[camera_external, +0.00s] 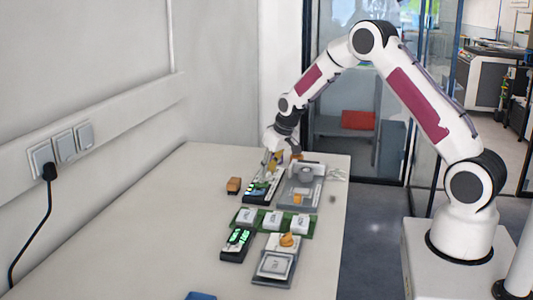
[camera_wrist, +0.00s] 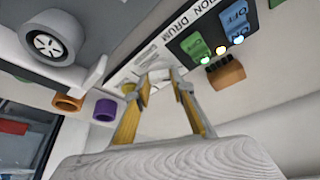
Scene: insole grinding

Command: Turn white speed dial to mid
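My gripper (camera_wrist: 158,80) has two yellow fingers, set apart, with their tips over the white lower part of a black-and-white control panel (camera_wrist: 133,62) lettered "ION DRUM". A small pale shape, perhaps the white speed dial (camera_wrist: 158,75), shows between the fingertips. Its pointer is not readable, and I cannot tell whether the fingers touch it. The panel has a green switch (camera_wrist: 195,46) and a blue switch (camera_wrist: 234,18) with small lights. In the external view my gripper (camera_external: 270,168) points down at this panel (camera_external: 258,193), and the dial cannot be made out.
A grey machine (camera_external: 302,185) stands right of the panel; its wheel (camera_wrist: 50,42) shows in the wrist view. An orange-brown block (camera_external: 234,185) lies to the left. A green board (camera_external: 272,222) with white blocks and a second panel (camera_external: 237,244) are nearer. The table's left side is clear.

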